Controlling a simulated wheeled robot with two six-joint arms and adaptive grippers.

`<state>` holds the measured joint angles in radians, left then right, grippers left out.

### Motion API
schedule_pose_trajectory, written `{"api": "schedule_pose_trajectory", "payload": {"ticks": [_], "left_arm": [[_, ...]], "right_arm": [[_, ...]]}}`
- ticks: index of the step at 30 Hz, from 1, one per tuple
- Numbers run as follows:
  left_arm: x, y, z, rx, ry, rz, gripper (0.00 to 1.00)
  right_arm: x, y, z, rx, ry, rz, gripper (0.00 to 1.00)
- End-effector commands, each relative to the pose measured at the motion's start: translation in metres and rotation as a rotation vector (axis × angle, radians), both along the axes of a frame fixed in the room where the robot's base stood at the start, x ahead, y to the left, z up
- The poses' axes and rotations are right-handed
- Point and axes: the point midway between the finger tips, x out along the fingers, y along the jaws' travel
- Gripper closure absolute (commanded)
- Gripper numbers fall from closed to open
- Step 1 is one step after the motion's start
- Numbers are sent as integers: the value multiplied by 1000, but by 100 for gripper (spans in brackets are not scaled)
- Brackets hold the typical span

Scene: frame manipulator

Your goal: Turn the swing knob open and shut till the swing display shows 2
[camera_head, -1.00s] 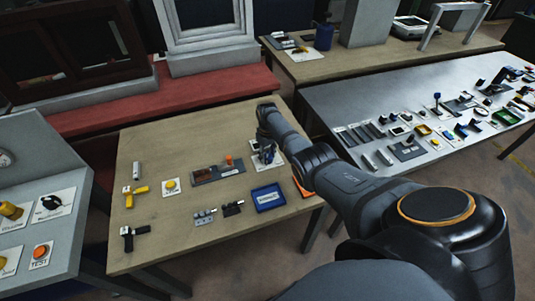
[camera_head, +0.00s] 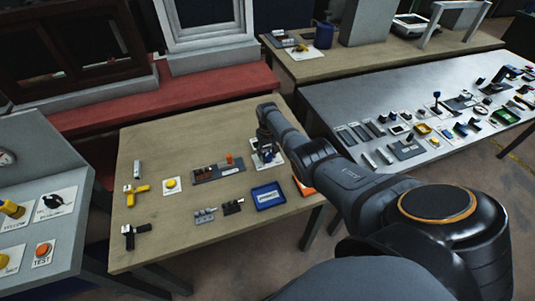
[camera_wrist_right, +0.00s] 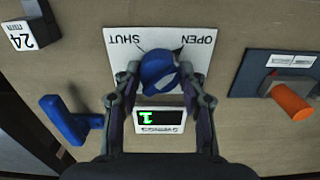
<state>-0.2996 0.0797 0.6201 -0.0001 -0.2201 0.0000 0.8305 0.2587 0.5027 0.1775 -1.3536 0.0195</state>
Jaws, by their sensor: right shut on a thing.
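The swing knob (camera_wrist_right: 158,72) is blue and sits on a white plate (camera_wrist_right: 115,62) marked SHUT and OPEN, upside down in the right wrist view. My right gripper (camera_wrist_right: 157,82) is shut on the knob, a finger on each side. In the head view my right gripper (camera_head: 266,145) reaches down over the plate at the table's far right and hides most of the knob. The swing display (camera_wrist_right: 158,117) shows a green digit, upside down, that looks like 1. I cannot tell exactly where the knob points. My left gripper is not in view.
An orange cylinder (camera_wrist_right: 291,102) stands on a dark plate beside the knob plate. A blue T-shaped piece (camera_wrist_right: 66,118) is on its other side. A blue tray (camera_head: 268,196) and a yellow button (camera_head: 171,184) are on the same wooden table (camera_head: 160,235).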

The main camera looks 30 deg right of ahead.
Motion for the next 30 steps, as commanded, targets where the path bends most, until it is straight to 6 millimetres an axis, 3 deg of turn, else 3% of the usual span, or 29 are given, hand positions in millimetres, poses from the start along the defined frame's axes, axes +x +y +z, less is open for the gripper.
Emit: {"api": "schedule_pose_trajectory", "payload": {"ticks": [4,5,10,22,26,30], "left_arm": [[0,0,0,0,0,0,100],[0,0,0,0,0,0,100],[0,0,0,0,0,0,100],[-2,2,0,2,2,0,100],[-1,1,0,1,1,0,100],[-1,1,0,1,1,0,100]], "right_arm": [[0,0,0,0,0,-2,90],[0,0,0,0,0,-2,57],[0,0,0,0,0,-1,36],[1,-1,6,-1,-3,0,36],[1,-1,24,-2,-4,0,36],[1,-1,59,-2,-6,1,36]]}}
